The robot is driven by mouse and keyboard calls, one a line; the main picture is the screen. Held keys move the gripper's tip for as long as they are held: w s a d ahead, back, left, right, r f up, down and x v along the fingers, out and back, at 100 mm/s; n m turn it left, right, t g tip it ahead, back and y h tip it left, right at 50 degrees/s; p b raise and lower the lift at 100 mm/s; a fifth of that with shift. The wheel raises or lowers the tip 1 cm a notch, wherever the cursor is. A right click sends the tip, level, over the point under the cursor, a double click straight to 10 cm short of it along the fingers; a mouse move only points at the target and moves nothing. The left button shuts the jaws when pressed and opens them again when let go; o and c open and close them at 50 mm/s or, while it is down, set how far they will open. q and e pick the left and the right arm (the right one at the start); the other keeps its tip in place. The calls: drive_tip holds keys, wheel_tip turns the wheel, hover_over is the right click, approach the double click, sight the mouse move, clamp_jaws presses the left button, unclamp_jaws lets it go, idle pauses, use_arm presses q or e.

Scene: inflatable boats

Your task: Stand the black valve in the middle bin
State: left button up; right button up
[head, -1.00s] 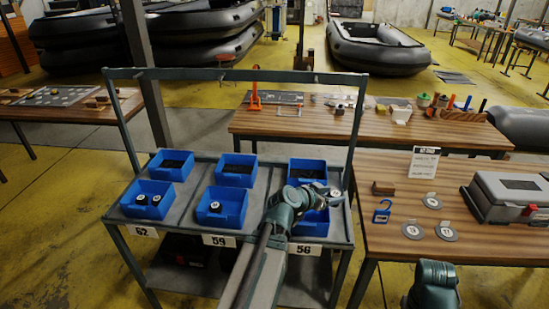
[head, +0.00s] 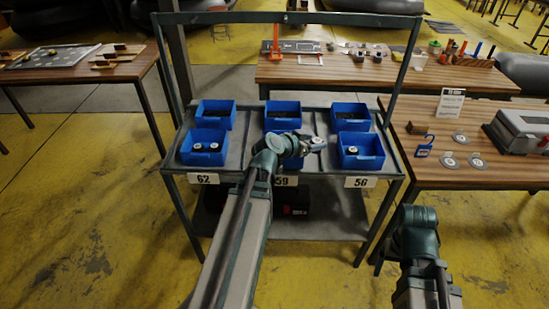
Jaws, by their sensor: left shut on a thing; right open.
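The cart's front row has three blue bins over the labels 62, 59 and 56. My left gripper (head: 303,147) is over the front middle bin and hides nearly all of it. It is shut on a black valve (head: 317,143), whose pale round face shows at the jaws. I cannot tell whether the valve touches the bin. The front left bin (head: 204,158) holds two black valves with white faces. The front right bin (head: 362,162) holds one. My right gripper (head: 412,236) is open, low in front of the right table; its fingers are hard to make out.
Three blue bins with dark contents stand in the cart's back row (head: 214,122). The cart's frame (head: 285,17) rises behind them. The right table (head: 478,178) carries a blue padlock-shaped piece (head: 424,147), grey discs (head: 449,162) and a grey case (head: 518,131).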

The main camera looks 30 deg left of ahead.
use_arm(q)
drive_tip(key=w+a+f+n+y+b, duration=0.1)
drive_tip(key=w+a, duration=0.3)
drive_tip(key=a, duration=0.3)
drive_tip(key=w+a+f+n+y+b, duration=0.1)
drive_tip(key=w+a, duration=0.3)
drive_tip(key=a, duration=0.2)
drive_tip(key=f+b, duration=0.9)
drive_tip(key=f, duration=0.1)
drive_tip(key=shift+s+f+b, duration=0.1)
drive_tip(key=shift+s+b, duration=0.2)
drive_tip(key=shift+b, duration=0.05)
drive_tip(key=shift+f, duration=0.2)
drive_tip(key=o, duration=0.9)
drive_tip(key=shift+b, duration=0.3)
drive_tip(key=shift+o, duration=0.9)
